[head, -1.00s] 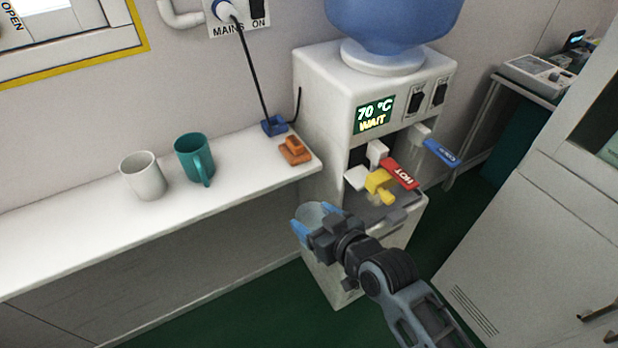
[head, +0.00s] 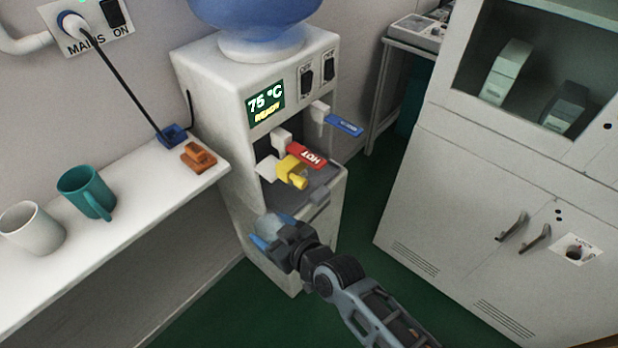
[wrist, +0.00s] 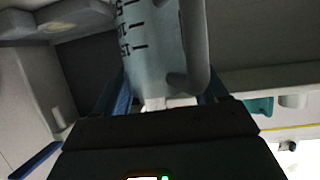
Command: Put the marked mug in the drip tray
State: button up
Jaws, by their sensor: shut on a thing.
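The marked mug, pale with dark graduation lines, fills the upper middle of the wrist view (wrist: 152,50), its handle to the right. My gripper (head: 270,238) is shut on it, blue fingers on either side. In the head view the mug (head: 283,228) is mostly hidden behind my gripper, in front of the water dispenser and lower than its taps. The grey drip tray (head: 318,187) sits in the dispenser's recess under the taps, partly hidden by them. Mug and tray look apart.
The dispenser (head: 220,90) display (head: 266,103) reads 75 °C READY. Red hot lever (head: 307,156), yellow piece (head: 291,172) and blue lever (head: 344,126) jut out above the tray. A white mug (head: 35,232), teal mug (head: 85,192) and orange block (head: 198,157) stand on the shelf.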

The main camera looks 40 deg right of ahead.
aim_at(323, 176)
jog(key=i+l+z, duration=0.1)
jog(key=z, duration=0.25)
jog(key=i+l+z, duration=0.1)
jog(key=z, duration=0.2)
jog(key=i+z, duration=0.35)
jog(key=k+l, duration=0.05)
